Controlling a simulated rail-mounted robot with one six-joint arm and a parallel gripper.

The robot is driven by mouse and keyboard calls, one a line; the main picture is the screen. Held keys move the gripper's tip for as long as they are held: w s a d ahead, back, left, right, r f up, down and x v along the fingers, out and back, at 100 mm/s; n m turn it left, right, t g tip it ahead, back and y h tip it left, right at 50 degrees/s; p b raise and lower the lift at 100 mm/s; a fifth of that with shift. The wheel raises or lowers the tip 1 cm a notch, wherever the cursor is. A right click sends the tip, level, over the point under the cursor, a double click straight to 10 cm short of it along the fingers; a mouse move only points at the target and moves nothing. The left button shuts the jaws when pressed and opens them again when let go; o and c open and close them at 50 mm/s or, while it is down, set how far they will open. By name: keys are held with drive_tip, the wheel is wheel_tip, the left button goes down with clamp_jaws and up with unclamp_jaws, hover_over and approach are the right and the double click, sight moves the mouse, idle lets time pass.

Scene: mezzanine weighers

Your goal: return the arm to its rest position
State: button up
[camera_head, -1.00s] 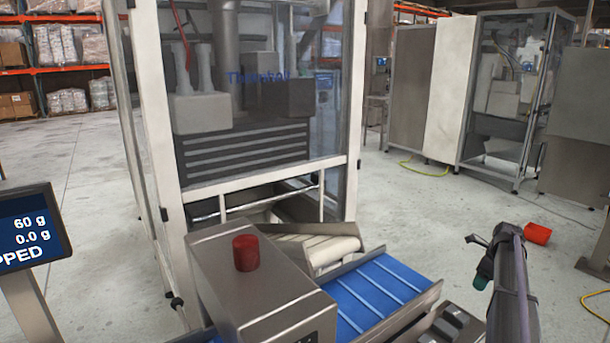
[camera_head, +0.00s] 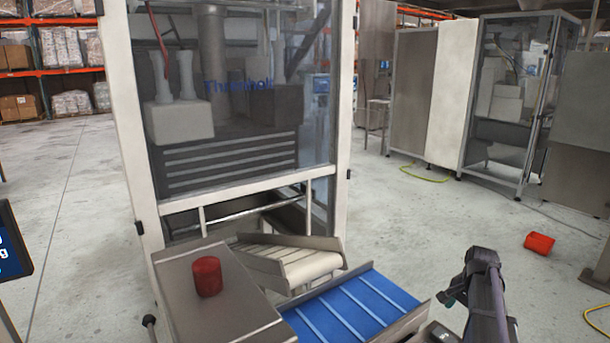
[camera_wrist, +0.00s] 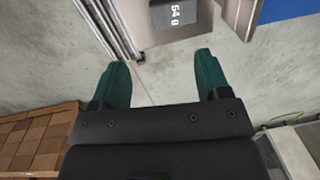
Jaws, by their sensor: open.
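My gripper (camera_wrist: 161,78) is open, with two green fingers spread apart and nothing between them in the wrist view. Bare grey floor shows below and between the fingers. In the head view my arm rises at the lower right, beside the blue conveyor and apart from it. The gripper end (camera_head: 446,298) is small there, and its fingers are hard to make out.
A red cylinder (camera_head: 207,277) stands on a steel housing (camera_head: 222,312) beside the blue belt (camera_head: 352,304). Another red cylinder (camera_head: 539,243) lies on the floor. A glazed weigher frame (camera_head: 345,130) stands behind. In the wrist view, brown boxes (camera_wrist: 38,140) are at lower left.

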drive_tip(key=s+a+r+n+p, duration=0.1)
drive_tip(key=s+a+n, duration=0.3)
drive_tip(key=a, duration=0.6)
drive_tip(key=s+a+r+n+p, duration=0.2)
drive_tip(key=s+a, duration=0.4)
drive_tip(key=a, duration=0.4)
drive_tip(key=s+a+r+n+p, duration=0.2)
drive_tip(key=s+a+n, duration=0.4)
drive_tip(key=a, duration=0.4)
drive_tip(key=shift+a+r+n+g+h, duration=0.15)
drive_tip(key=shift+r+n+g+h, duration=0.2)
drive_tip(key=shift+r, duration=0.35)
